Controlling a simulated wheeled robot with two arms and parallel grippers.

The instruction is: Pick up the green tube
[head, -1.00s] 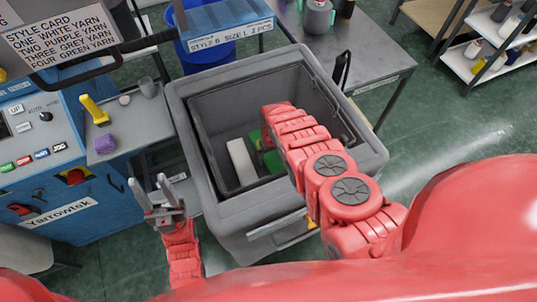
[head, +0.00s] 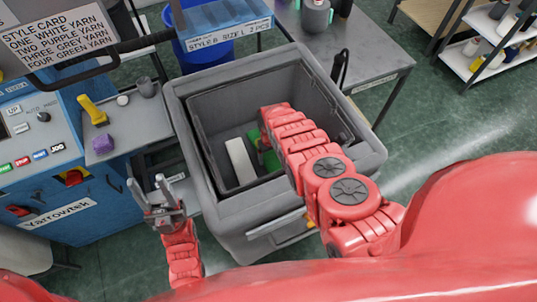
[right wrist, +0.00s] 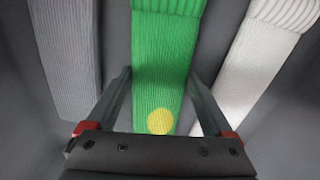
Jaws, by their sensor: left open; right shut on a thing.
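The green tube (right wrist: 163,60) is a ribbed knitted piece with a yellow round mark near its close end. In the right wrist view it runs between the fingers of my right gripper (right wrist: 160,76), which is shut on it. In the head view a bit of the green tube (head: 270,159) shows inside the grey bin (head: 191,160), partly covered by my right arm. My right gripper's fingers are hidden there. My left gripper (head: 163,197) is open and empty, outside the bin on its left side.
A white tube (right wrist: 258,62) lies right of the green one and a grey tube (right wrist: 66,55) left of it. The bin walls surround them closely. A side table (head: 130,130) with a purple yarn piece (head: 103,143) and a yellow-handled tool (head: 93,111) stands left.

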